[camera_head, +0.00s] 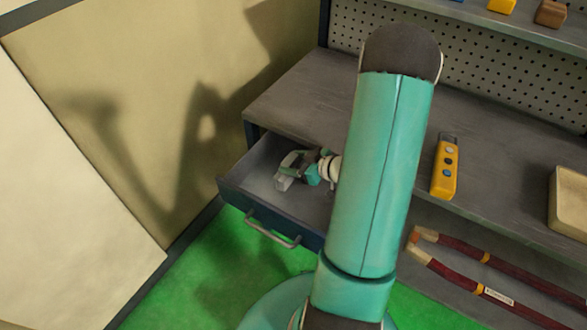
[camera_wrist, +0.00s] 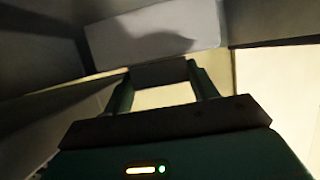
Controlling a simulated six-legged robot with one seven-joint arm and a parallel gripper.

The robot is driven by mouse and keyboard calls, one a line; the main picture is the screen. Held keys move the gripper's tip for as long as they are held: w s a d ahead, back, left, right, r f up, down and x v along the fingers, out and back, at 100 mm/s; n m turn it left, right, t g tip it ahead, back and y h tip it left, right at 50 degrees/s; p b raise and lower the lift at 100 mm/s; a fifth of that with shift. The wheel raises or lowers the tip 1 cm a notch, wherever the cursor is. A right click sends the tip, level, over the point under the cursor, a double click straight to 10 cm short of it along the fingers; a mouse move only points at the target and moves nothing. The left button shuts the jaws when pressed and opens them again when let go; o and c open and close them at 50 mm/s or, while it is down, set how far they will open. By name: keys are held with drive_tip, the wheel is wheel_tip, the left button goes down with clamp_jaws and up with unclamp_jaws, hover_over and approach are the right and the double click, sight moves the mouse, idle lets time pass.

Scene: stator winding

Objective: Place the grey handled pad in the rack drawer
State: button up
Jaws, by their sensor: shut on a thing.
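The rack drawer (camera_head: 232,192) is pulled open under the worktop in the head view. My gripper (camera_head: 292,168) is inside the drawer's outline, over its left part. A small light grey piece at its tips is the visible part of the grey handled pad (camera_head: 283,183); the rest is hidden. In the wrist view my gripper (camera_wrist: 160,76) has its two fingers at either end of a dark bar, which looks like the pad's handle. The pale grey pad face (camera_wrist: 150,35) shows beyond it. I cannot tell whether the pad touches the drawer floor.
The drawer handle (camera_head: 272,230) faces the green floor. A yellow handheld device (camera_head: 446,168) lies on the grey worktop (camera_head: 320,95). A red-handled tool (camera_head: 490,275) lies on the lower shelf. A beige box (camera_head: 570,200) sits at right. A wall stands left of the drawer.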

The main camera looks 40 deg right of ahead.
sight(293, 167)
drive_tip(key=shift+w+f, duration=0.15)
drive_tip(key=shift+f, duration=0.75)
drive_tip(key=shift+w+f, duration=0.15)
drive_tip(key=shift+f, duration=0.75)
drive_tip(key=shift+f, duration=0.1)
drive_tip(key=shift+f, duration=0.1)
drive_tip(key=o, duration=1.3)
drive_tip(key=shift+s+d+r, duration=0.1)
drive_tip(key=shift+s+r, duration=0.2)
drive_tip(key=shift+r, duration=0.05)
drive_tip(key=v, duration=0.6)
drive_tip(key=shift+s+d+r, duration=0.1)
drive_tip(key=shift+s+r, duration=0.05)
drive_tip(key=shift+s, duration=0.25)
